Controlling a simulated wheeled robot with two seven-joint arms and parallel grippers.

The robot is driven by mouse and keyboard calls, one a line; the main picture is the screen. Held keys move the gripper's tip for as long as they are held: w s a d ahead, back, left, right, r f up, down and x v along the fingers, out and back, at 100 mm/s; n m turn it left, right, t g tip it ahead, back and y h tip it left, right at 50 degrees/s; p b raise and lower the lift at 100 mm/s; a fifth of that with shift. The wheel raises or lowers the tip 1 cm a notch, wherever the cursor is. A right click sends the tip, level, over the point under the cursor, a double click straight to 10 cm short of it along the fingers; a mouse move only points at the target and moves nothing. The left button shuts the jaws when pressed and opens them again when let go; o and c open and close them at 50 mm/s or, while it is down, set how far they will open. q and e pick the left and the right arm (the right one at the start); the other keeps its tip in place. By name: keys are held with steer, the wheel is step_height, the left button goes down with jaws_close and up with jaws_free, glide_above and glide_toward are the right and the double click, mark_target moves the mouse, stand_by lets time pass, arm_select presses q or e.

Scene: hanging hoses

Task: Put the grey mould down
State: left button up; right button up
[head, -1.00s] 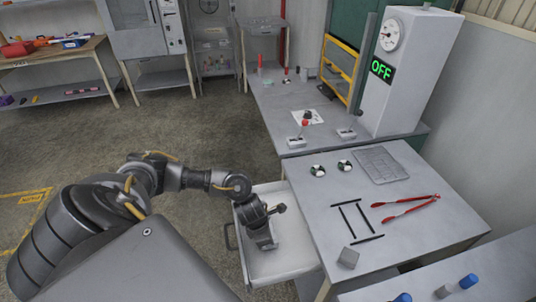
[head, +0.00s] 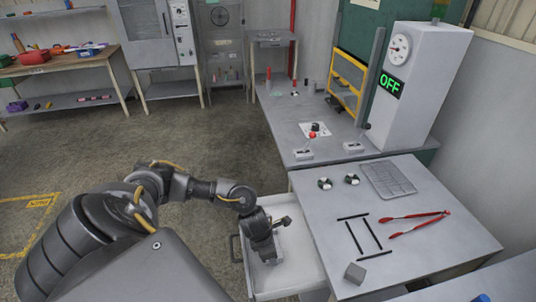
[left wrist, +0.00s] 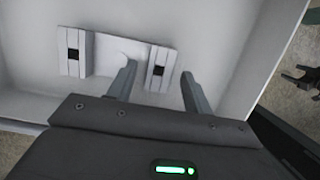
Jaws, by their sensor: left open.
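The grey mould (left wrist: 120,58) appears to be the pale piece with two raised end blocks, each with a dark square, lying in the open drawer (head: 306,268). My left gripper (head: 268,258) points down into the drawer. In the left wrist view its two fingers (left wrist: 158,74) are apart, one on each side of the mould's right block. I cannot tell whether they touch it. In the head view the gripper largely hides the mould.
The worktop (head: 430,240) beside the drawer holds red-handled tongs (head: 415,222), black bars (head: 362,236), a grey block (head: 355,273), a flat grey tray (head: 388,179) and two round black-and-white pieces (head: 338,182). The drawer walls stand close around my left gripper.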

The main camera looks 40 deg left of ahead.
arm_select(q)
steer(key=v, duration=1)
steer(key=shift+s+r, duration=0.15)
steer(key=shift+r, duration=0.1)
